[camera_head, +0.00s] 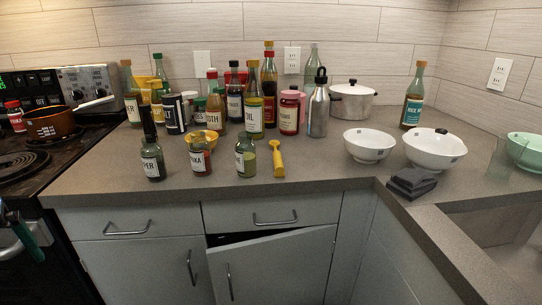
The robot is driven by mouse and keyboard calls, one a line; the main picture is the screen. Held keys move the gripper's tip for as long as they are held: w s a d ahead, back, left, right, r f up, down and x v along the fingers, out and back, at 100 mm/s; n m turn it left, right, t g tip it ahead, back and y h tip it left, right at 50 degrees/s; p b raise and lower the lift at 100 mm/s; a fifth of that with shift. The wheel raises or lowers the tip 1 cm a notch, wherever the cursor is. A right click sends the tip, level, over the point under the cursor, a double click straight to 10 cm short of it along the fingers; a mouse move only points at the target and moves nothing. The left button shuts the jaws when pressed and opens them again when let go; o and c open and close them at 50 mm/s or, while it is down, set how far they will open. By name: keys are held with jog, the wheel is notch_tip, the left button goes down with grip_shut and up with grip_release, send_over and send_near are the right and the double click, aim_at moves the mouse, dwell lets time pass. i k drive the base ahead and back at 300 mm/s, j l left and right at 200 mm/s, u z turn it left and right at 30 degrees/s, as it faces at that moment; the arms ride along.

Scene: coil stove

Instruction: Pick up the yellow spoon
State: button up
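A narrow yellow object (277,158), which looks like the yellow spoon, is on the grey countertop (320,168) near its front edge. It sits just right of a small bottle of green liquid, with a small gap between them. Its wider end points to the back left and its other end toward the front. No clear part of my gripper shows, so its state cannot be seen.
Small labelled bottles (199,155) stand left of the yellow object. A crowd of taller bottles (254,115) and a metal flask (318,110) stand behind. A lower cabinet door (275,268) is slightly ajar.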

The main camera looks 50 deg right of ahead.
aim_at(279, 168)
jog(key=z, duration=1.05)
